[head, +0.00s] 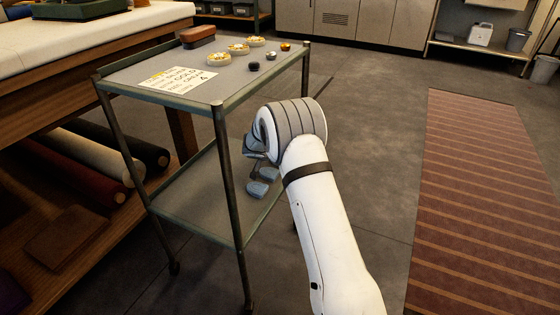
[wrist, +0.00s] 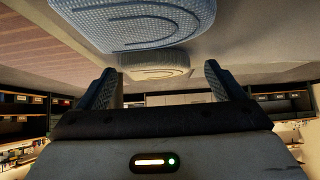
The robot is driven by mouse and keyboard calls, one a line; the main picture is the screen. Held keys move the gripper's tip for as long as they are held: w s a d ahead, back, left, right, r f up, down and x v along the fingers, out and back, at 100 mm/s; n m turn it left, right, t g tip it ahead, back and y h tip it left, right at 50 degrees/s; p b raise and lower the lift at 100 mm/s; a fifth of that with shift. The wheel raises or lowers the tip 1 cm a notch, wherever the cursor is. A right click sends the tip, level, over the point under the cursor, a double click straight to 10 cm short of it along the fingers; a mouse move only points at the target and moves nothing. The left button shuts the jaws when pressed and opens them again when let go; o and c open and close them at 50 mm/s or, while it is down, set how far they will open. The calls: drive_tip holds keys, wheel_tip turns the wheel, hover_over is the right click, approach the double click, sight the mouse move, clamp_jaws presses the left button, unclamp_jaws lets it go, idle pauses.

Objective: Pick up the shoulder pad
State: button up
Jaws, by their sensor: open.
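In the wrist view, which is upside down, a blue textured pad (wrist: 140,22) with a curved raised line is close, at the top edge and partly cut off. A paler grey pad (wrist: 155,66) of similar pattern is just past it, between the lines of the two fingers. These look like shoulder pads. My gripper (wrist: 160,88) is open, with nothing between its fingers. In the head view my gripper (head: 264,181) is low beside the cart's lower shelf, partly behind my wrist.
A metal cart (head: 135,88) stands at left, its post close to my gripper. Fabric rolls (head: 90,160) lie under the bench. A striped rug (head: 480,200) is at right, with bare floor between.

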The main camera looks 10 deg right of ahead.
drive_tip(key=shift+w+d+f, duration=0.1)
drive_tip(key=shift+w+f, duration=0.05)
drive_tip(key=shift+c, duration=0.6)
drive_tip(key=c, duration=0.9)
drive_tip(key=shift+c, duration=0.2)
drive_tip(key=shift+r, duration=0.45)
wheel_tip(320, 180, up, 3)
drive_tip(key=shift+r+p, duration=0.1)
drive_tip(key=shift+p, duration=1.05)
drive_tip(key=s+d+b, duration=0.2)
drive_tip(key=s+d, duration=0.8)
drive_tip(key=d, duration=0.4)
drive_tip(key=shift+s+d+f, duration=0.25)
drive_tip(key=shift+s+d, duration=0.05)
drive_tip(key=shift+d, duration=0.05)
